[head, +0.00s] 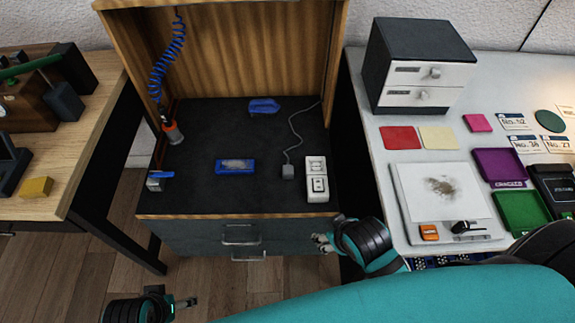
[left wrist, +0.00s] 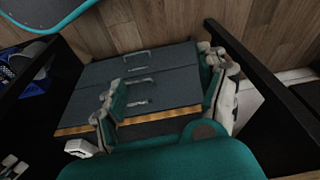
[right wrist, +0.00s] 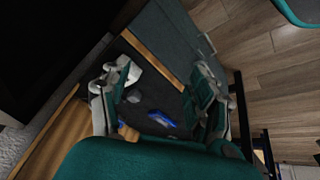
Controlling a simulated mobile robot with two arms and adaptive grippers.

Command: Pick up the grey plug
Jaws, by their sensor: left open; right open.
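The small grey plug (head: 288,172) lies on the black bench top at the end of a thin grey cord (head: 297,132), just left of a white socket block (head: 316,180). A small grey shape that looks like the plug (right wrist: 133,96) shows between the fingers in the right wrist view. My right gripper (head: 323,241) is open and empty, in front of the bench's right front corner, apart from the plug. My left gripper (head: 188,302) is open and empty, low in front of the bench; its fingers (left wrist: 164,92) frame the drawer fronts in the left wrist view.
A blue block (head: 235,167) and another blue item (head: 264,106) lie on the bench top. An orange-tipped tool with a coiled blue hose (head: 168,60) stands at left. Drawers with handles (head: 241,235) front the bench. A white table (head: 380,175) stands right, a wooden one (head: 75,160) left.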

